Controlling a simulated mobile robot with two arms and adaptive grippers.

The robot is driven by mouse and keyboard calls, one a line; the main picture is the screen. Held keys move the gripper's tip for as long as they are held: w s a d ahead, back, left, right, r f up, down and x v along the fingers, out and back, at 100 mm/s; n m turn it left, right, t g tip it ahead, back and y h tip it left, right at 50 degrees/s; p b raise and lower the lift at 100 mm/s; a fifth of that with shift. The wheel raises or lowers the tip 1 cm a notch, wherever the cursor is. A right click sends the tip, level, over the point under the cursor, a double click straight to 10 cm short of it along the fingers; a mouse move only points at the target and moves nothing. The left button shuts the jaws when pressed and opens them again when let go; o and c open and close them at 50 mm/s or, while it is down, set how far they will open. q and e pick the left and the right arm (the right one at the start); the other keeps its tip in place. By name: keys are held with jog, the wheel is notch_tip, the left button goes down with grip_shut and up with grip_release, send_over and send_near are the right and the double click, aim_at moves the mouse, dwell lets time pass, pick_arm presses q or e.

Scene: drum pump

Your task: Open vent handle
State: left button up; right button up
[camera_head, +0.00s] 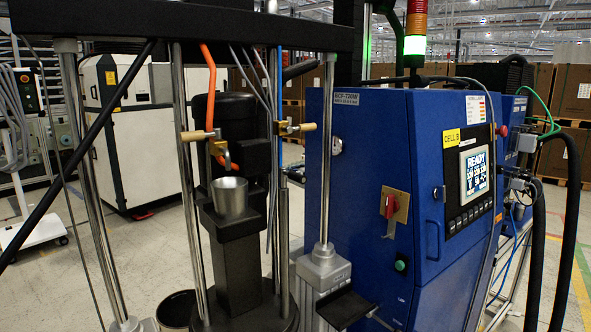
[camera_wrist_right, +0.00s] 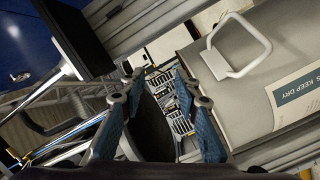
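In the head view, two brass valves with tan handles sit on the pump frame: a left valve handle (camera_head: 198,135) by an orange hose and a right valve handle (camera_head: 297,128) by the right column. I cannot tell which is the vent handle. Both handles lie roughly level. My right gripper (camera_wrist_right: 157,82) shows only in the right wrist view, with its two blue fingers apart and nothing between them. No valve handle is recognisable in that view. My left gripper is not in view.
A metal cup (camera_head: 229,197) stands on the pump's black pedestal between steel columns. A blue control cabinet (camera_head: 372,150) stands to the right. In the wrist view, a grey case (camera_wrist_right: 265,85) with a white handle (camera_wrist_right: 240,48) lies right of the fingers.

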aim_at(306, 180)
jog(key=s+a+r+n+g+y+p, duration=0.1)
jog(key=a+r+n+y, duration=0.2)
jog(key=r+n, duration=0.7)
jog(key=s+a+r+n+g+y+p, duration=0.1)
jog(key=a+r+n+g+y, duration=0.2)
jog(key=r, duration=1.3)
jog(key=s+a+r+n+y, duration=0.1)
jog(key=a+r+n+y, duration=0.25)
jog(key=r+n, duration=0.7)
jog(key=d+r+t+h, duration=0.1)
jog(key=r+h, duration=0.1)
jog(key=r, duration=0.3)
jog(key=s+d+r+h+p, duration=0.1)
jog(key=d+r+h, duration=0.1)
jog(key=r, duration=0.3)
jog(key=s+d+r+n+t+h+p, duration=0.1)
jog(key=d+r+h, duration=0.1)
jog(key=r, duration=0.2)
jog(key=shift+r+t+h, duration=0.25)
jog(key=shift+r+t, duration=0.05)
jog(key=shift+r, duration=0.1)
jog(key=shift+w+r, duration=0.15)
jog(key=p+x, duration=0.2)
jog(key=x, duration=0.4)
jog(key=shift+w+a, duration=0.35)
jog(key=shift+w, duration=0.3)
jog(key=shift+c, duration=0.6)
grip_shut()
